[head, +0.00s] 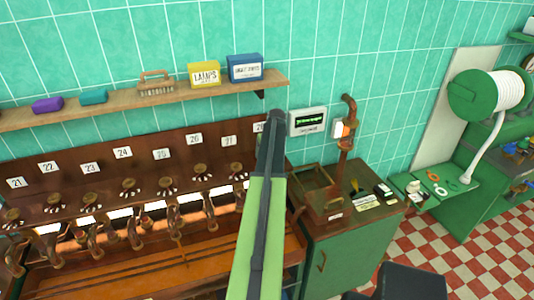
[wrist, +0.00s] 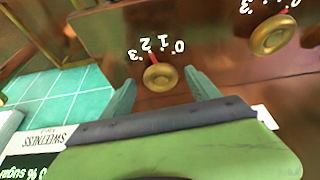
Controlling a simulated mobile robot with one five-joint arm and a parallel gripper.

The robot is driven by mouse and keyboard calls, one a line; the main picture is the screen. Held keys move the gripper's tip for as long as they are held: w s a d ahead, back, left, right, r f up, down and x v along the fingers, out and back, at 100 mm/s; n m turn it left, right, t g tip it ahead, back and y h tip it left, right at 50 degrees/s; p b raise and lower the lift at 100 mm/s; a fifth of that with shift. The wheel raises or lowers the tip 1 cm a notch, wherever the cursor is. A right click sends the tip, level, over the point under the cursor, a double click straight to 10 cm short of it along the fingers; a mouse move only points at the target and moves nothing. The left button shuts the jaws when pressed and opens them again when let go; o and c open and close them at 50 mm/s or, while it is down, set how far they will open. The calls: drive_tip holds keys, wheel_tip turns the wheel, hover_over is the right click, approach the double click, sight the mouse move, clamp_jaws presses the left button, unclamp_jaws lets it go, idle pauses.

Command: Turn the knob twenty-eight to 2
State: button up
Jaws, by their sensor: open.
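The brass knob (wrist: 158,75) nearest the panel's end shows in the wrist view, upside down, with marks 0 to 3 around it. Its red pointer leans toward the 2, but I cannot tell if it is exactly on it. My gripper (wrist: 160,77) is open, one finger on each side of this knob, and I cannot tell if they touch it. In the head view the number plate 28 (head: 260,127) is partly covered by my arm, which hides the knob under it and my gripper.
A neighbouring knob (wrist: 272,36) is at the wrist view's upper right. A sweetness display (head: 308,121) hangs on the wall right of the panel. The wooden shelf (head: 120,105) with boxes runs above. A green cabinet (head: 345,245) stands at the right.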

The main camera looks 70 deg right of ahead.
drive_tip(key=p+v, duration=1.1)
drive_tip(key=v, duration=0.1)
